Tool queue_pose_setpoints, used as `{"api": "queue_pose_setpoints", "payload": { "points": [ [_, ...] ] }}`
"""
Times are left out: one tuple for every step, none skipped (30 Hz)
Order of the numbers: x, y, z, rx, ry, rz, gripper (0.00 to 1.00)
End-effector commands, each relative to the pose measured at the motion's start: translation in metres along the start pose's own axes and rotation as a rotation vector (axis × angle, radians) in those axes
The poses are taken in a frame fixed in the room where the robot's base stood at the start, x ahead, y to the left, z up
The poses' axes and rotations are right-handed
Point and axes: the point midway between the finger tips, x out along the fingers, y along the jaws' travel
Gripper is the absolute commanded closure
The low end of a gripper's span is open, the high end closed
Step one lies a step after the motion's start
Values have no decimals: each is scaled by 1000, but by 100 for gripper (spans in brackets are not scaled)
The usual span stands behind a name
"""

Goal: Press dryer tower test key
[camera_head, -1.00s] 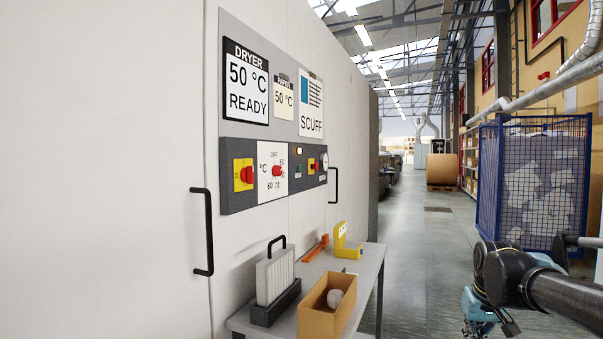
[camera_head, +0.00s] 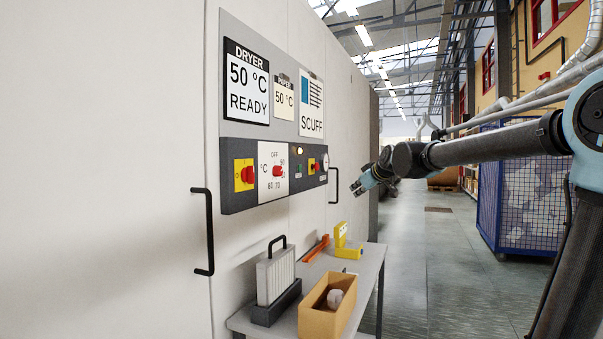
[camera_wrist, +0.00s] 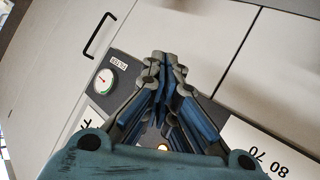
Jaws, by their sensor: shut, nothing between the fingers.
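The dryer's dark control panel (camera_head: 240,203) is on the pale cabinet wall. I cannot read which one is the test key. My gripper (camera_head: 356,188) is shut and empty, just right of the panel in the picture. In the wrist view my gripper (camera_wrist: 162,58) points toward the panel, beside the gauge (camera_wrist: 104,82); its fingers hide much of the panel.
Black door handles (camera_head: 334,185) (camera_head: 203,232) stick out from the cabinet. Below, a grey table (camera_head: 371,262) holds a filter block (camera_head: 275,279), a cardboard box (camera_head: 318,319), an orange tool (camera_head: 316,248) and a yellow device (camera_head: 345,243). A blue mesh cage (camera_head: 520,215) stands right. The aisle is open.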

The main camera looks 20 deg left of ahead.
Motion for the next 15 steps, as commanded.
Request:
{"api": "queue_pose_setpoints", "payload": {
  "points": [
    [13, -4, -24, -27, 37, -2, 100],
    [19, -5, -36, -41, 57, 0, 100],
    [26, -7, -52, -58, 82, 2, 100],
    [31, -9, -62, -70, 100, 4, 100],
    [36, -10, -71, -80, 115, 6, 100],
    [40, -12, -82, -92, 133, 9, 100],
    [44, -14, -89, -101, 145, 10, 100],
    [47, -14, -95, -108, 155, 13, 100],
    [50, -16, -101, -114, 166, 15, 100],
    [51, -16, -105, -118, 172, 16, 100],
    [53, -17, -108, -122, 177, 17, 100],
    [54, -18, -111, -125, 183, 19, 100],
    [55, -18, -112, -127, 185, 19, 100],
    [55, -18, -113, -128, 186, 20, 100],
    [55, -18, -113, -128, 187, 20, 100]
  ]
}}
